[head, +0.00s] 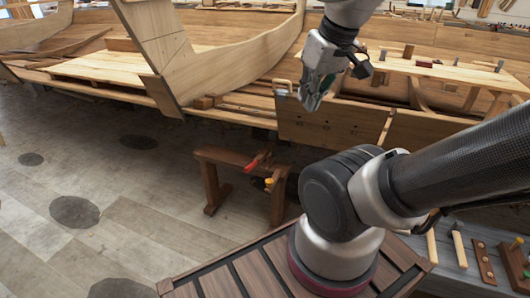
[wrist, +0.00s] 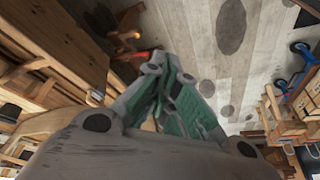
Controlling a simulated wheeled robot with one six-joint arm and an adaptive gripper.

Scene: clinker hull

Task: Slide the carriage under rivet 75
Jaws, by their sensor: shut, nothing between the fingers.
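My gripper (head: 310,100) is shut and empty, pointing down in front of the upper edge of a wooden plank (head: 345,128) on the hull. In the wrist view its green-padded fingers (wrist: 167,62) meet at the tips. The plank carries small dark marks, too small to read, so I cannot pick out rivet 75. A small pale handle-like piece (head: 283,86) sits at the plank's upper left corner, just left of my gripper and seemingly apart from it. It may be the carriage; I cannot tell for sure.
A low wooden trestle (head: 212,180) with a red-handled tool (head: 257,161) stands on the floor below the plank. A workbench (head: 455,75) with tools is at the back right. Hammers (head: 459,247) lie at the lower right. The floor (head: 120,215) at left is clear.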

